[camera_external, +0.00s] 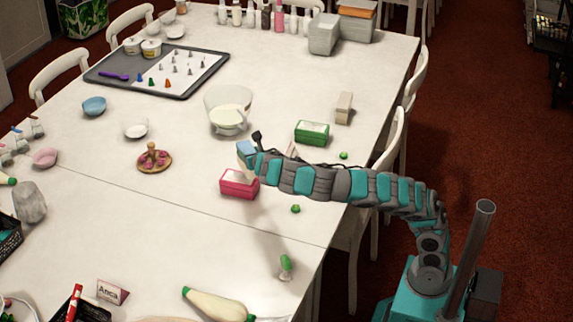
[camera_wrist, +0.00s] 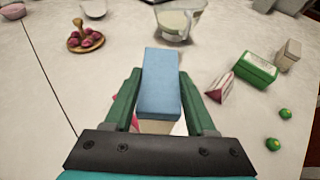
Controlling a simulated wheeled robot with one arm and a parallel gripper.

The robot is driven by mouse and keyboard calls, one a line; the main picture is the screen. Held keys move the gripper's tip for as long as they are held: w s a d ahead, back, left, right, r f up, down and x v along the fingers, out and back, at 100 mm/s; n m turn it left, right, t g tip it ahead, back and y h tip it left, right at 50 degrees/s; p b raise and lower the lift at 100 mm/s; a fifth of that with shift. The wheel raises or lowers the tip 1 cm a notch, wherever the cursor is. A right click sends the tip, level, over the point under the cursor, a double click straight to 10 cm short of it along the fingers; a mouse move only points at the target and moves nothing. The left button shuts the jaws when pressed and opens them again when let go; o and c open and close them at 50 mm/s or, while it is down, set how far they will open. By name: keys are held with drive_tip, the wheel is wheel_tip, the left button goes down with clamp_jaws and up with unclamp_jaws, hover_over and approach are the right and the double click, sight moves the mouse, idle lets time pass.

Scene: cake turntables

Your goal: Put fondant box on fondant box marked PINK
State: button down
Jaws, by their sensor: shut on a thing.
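My gripper (camera_external: 254,154) is shut on a blue-topped fondant box (camera_wrist: 158,85). The held box also shows at the end of my arm in the external view (camera_external: 246,147), with its pale lower side facing down. The pink fondant box (camera_external: 239,183) lies on the table just below and slightly left of the held box. The two look close, but I cannot tell whether they touch. In the wrist view the pink box is mostly hidden behind my left finger and the held box, with only a pink sliver (camera_wrist: 117,103) showing.
A green box (camera_external: 312,133), a beige box (camera_external: 344,107) and a pink-and-white wedge (camera_wrist: 220,88) stand to the right. Small green pieces (camera_external: 295,209) lie nearby. A glass bowl (camera_external: 228,111) is behind, and a wooden stand with pink balls (camera_external: 154,158) is left.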

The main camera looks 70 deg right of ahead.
drive_tip(key=shift+w+a+f, duration=0.15)
drive_tip(key=shift+w+f, duration=0.7)
drive_tip(key=shift+f, duration=0.15)
drive_tip(key=shift+w+a+f, duration=0.1)
drive_tip(key=shift+w+f, duration=0.75)
drive_tip(key=shift+f, duration=0.1)
drive_tip(key=shift+f, duration=0.1)
drive_tip(key=shift+c, duration=1.1)
unclamp_jaws()
drive_tip(key=v, duration=1.2)
